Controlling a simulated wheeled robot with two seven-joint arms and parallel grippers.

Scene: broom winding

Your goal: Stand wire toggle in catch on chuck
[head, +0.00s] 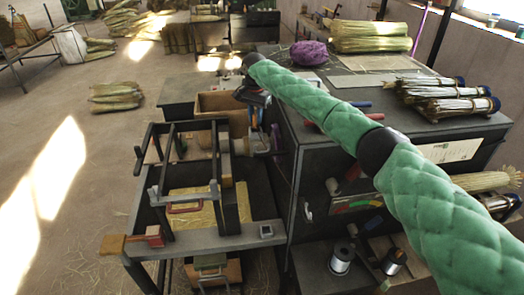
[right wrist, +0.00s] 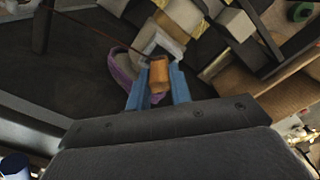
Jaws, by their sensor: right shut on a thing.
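My right gripper (right wrist: 160,88) has its blue fingers closed on the sides of a small orange-brown wooden toggle (right wrist: 159,72). A thin dark wire (right wrist: 100,33) runs from the upper left to the toggle. A pale grey bracket (right wrist: 161,44), which looks like the catch, lies just beyond the toggle; I cannot tell whether they touch. My left gripper is out of view.
The winding frame (head: 190,243) stands left of a dark cabinet (head: 305,185). A purple bundle (head: 309,53) and straw bundles (head: 447,100) lie on top. Wire spools (head: 342,260) sit on a lower shelf. A purple loop (right wrist: 122,72) lies left of my fingers.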

